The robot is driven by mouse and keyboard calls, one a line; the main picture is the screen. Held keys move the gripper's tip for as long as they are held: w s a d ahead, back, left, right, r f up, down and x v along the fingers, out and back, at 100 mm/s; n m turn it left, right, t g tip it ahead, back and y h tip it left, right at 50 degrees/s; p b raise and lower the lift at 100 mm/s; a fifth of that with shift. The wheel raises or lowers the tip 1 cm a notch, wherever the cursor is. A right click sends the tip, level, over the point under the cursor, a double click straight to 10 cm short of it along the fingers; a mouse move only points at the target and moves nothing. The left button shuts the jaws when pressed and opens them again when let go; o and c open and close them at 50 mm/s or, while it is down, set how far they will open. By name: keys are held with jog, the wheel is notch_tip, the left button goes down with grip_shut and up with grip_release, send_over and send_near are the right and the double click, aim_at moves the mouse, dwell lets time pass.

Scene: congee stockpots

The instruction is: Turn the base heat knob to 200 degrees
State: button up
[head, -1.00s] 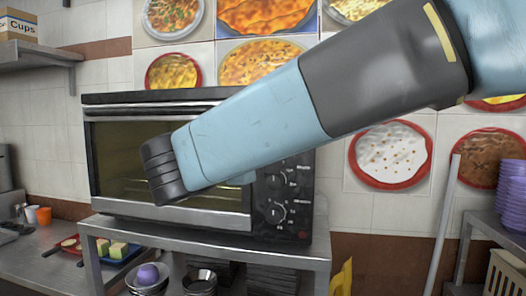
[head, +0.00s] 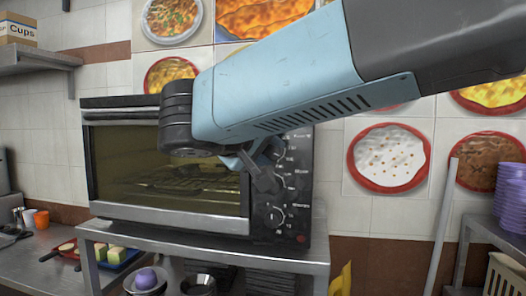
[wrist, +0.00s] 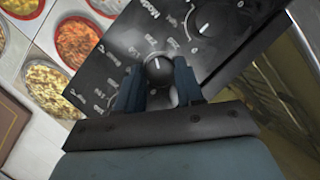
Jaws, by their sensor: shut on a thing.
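The toaster oven's black control panel (head: 290,222) runs down its right side, with round dials and white markings. The lowest knob (head: 276,216) is uncovered in the head view. My gripper (head: 264,170) is at the panel above that knob, partly behind my arm. In the wrist view, my gripper (wrist: 160,82) has its two dark fingers on either side of a round dark knob (wrist: 158,68) with a white pointer line, and is shut on it. Another knob (wrist: 204,20) is free beyond it. The labels are too blurred to tell which is the base heat knob.
The oven's glass door (head: 125,160) is closed, with a rack inside. The oven stands on a metal shelf (head: 300,262) with bowls below. Purple stacked bowls (head: 510,200) are at the right. My arm crosses the oven's upper right.

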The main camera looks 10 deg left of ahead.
jog(key=shift+f+m, duration=0.2)
jog(key=shift+m, duration=0.1)
dwell(0.4)
jog(key=o, duration=1)
jog(key=shift+r, duration=0.1)
jog(key=shift+y, duration=0.3)
jog(key=v, duration=1.3)
jog(key=shift+s+a+r, duration=0.2)
jog(key=shift+s, duration=0.05)
